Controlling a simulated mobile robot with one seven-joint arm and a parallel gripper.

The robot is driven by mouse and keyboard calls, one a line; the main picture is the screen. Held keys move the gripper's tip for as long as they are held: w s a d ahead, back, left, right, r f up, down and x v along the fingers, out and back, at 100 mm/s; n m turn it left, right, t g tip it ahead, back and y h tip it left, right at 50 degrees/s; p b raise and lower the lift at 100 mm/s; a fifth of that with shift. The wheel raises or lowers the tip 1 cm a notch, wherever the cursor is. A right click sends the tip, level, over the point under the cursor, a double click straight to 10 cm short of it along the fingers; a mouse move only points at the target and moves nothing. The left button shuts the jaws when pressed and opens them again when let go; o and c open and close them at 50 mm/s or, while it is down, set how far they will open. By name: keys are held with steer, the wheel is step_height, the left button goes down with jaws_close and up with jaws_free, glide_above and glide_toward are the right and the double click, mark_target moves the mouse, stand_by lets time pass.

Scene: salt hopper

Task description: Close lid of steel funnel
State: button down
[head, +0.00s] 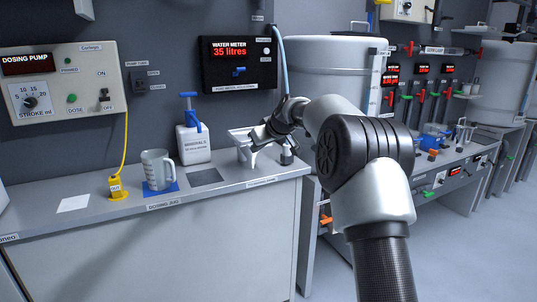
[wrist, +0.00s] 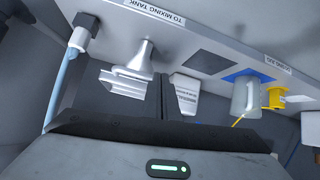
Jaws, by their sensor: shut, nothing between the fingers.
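The steel funnel (head: 252,158) stands on the bench near its right end, partly hidden by my wrist in the head view. In the wrist view, the funnel (wrist: 143,58) narrows to a spout beside the "TO MIXING TANK" label. A pale flat piece, seemingly the lid (wrist: 121,84), shows next to its wide mouth; its exact angle is hard to tell. My gripper (head: 256,136) is over the funnel, shut and empty. In the wrist view, its dark fingers (wrist: 162,88) are just beside the funnel; whether they touch the lid I cannot tell.
A white bottle with a blue pump (head: 196,140) stands left of the funnel. Further left are a jug (head: 155,168) on a blue mat and a yellow fitting (head: 116,188). A dark fitting with a blue hose (wrist: 86,27) stands close on the funnel's other side.

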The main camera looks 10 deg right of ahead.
steer(key=s+r+m+g+h+b, duration=0.1)
steer(key=s+r+g+h+b, duration=0.15)
steer(key=s, duration=2.65)
steer(key=s+d+f+m+g+h, duration=0.1)
steer(key=s+d+f+m, duration=0.15)
steer(key=s, duration=0.95)
steer(key=s+d+f+m, duration=0.2)
steer(key=s+d+f, duration=0.1)
steer(key=s, duration=0.9)
step_height(320, 180, up, 24)
steer(key=s+p, duration=0.1)
steer(key=p, duration=2.4)
steer(key=shift+d, duration=0.25)
steer(key=shift+m, duration=0.25)
